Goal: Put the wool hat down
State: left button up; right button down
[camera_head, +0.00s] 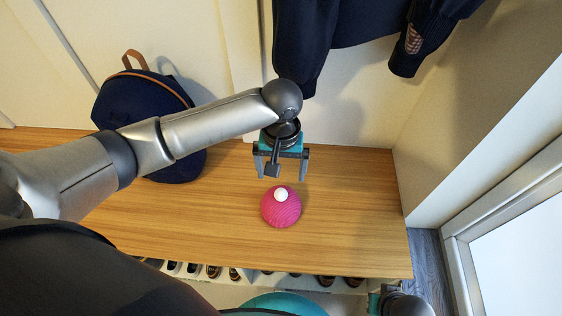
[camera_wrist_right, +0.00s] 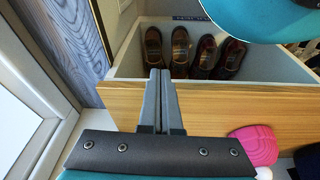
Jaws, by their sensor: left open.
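The wool hat (camera_head: 281,209) is pink with a white pompom and sits upright on the wooden bench (camera_head: 345,225), pompom up. Part of the hat (camera_wrist_right: 254,145) also shows at the lower right of the right wrist view. My left gripper (camera_head: 281,174) is open and empty, with its fingers pointing down just behind the hat, apart from it in the picture. My right gripper (camera_wrist_right: 160,75) is shut with nothing between its fingers, in front of the bench edge. It is mostly cut off at the bottom of the head view.
A dark blue backpack (camera_head: 145,105) with a brown handle stands on the bench at the left. Dark clothing (camera_head: 350,25) hangs on the wall behind. Shoes (camera_wrist_right: 192,52) stand in the cubbies under the bench. A wall and a glazed door (camera_head: 515,230) bound the right side. The bench right of the hat is clear.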

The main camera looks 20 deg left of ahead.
pick_arm(q)
jog(key=shift+r, duration=0.6)
pick_arm(e)
jog(key=shift+s+f, duration=0.35)
jog(key=shift+f, duration=0.2)
